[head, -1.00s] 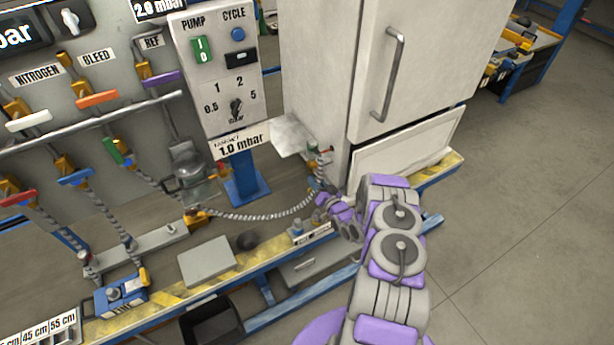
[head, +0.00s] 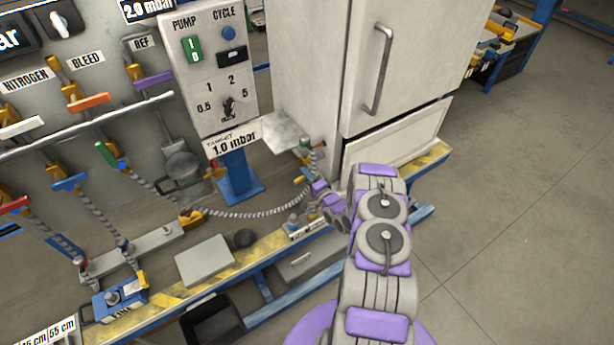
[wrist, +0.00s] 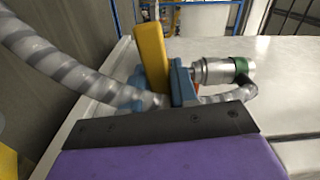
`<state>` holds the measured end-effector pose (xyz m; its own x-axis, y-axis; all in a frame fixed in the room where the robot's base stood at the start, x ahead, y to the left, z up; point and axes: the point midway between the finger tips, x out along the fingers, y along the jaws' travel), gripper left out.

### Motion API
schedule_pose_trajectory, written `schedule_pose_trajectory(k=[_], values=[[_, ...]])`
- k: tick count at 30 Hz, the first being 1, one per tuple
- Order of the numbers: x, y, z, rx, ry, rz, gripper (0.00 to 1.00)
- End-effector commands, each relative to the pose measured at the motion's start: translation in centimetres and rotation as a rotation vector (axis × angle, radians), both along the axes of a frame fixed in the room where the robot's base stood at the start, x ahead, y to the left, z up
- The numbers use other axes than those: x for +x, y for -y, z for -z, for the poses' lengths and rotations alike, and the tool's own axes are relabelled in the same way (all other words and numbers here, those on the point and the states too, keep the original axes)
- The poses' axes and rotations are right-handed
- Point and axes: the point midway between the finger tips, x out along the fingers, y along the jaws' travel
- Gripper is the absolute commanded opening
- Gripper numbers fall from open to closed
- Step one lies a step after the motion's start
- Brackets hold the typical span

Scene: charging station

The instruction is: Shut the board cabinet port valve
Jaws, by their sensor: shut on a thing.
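The board cabinet (head: 300,75) is the tall off-white unit at centre right. Its port valve (head: 306,172) sits low at its left edge, where a ribbed hose (head: 240,214) arrives. In the wrist view the valve shows a yellow part (wrist: 152,58) and an upright blue part (wrist: 182,84) beside a silver fitting with a green ring (wrist: 218,71). My gripper (head: 326,197) is at this valve. A purple finger with a black pad (wrist: 160,125) fills the bottom of the wrist view. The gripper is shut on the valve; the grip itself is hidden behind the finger.
A pump control box (head: 208,65) stands left of the cabinet. Hoses and coloured valve handles fill the panel at left. A grey box (head: 205,262) sits near the yellow-striped bench edge (head: 160,310). Open floor (head: 530,230) lies at right.

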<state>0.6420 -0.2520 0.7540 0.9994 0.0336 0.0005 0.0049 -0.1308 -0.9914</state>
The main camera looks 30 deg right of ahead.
Motion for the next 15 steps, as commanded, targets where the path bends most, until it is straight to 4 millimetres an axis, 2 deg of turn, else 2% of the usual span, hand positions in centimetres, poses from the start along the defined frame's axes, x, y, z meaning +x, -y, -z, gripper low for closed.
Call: schedule_pose_trajectory(k=[6,15], values=[[0.04,0.25,-0.34,0.093,-0.002,0.005,0.00],[0.04,0.25,-0.41,0.143,-0.004,0.005,0.00]])
